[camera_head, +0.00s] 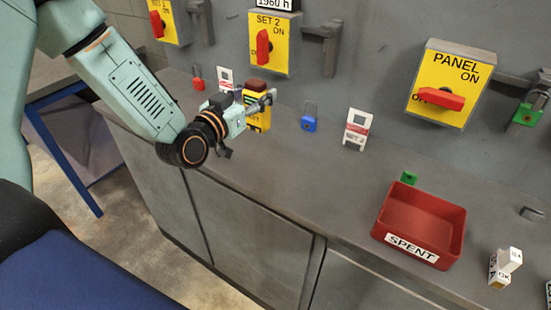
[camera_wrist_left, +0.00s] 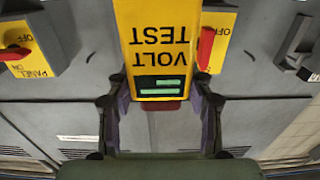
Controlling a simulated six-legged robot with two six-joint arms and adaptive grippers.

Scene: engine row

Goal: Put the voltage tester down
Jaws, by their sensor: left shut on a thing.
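The voltage tester (camera_head: 258,113) is a yellow box with a dark brown top, near the back of the grey counter. In the left wrist view its yellow face (camera_wrist_left: 158,40) reads VOLT TEST upside down and has a small screen with green bars. My left gripper (camera_head: 262,101) is shut on the voltage tester, one finger showing across its upper part. In the left wrist view the fingers stand on both sides of it. Whether the tester's base touches the counter I cannot tell. My right gripper is not in view.
On the grey counter (camera_head: 285,160) stand a red padlock (camera_head: 197,83), a blue padlock (camera_head: 309,121), a white tag (camera_head: 357,130), a red SPENT tray (camera_head: 433,213) and white blocks (camera_head: 499,270). Yellow switch panels (camera_head: 441,80) are on the wall. The counter's front middle is clear.

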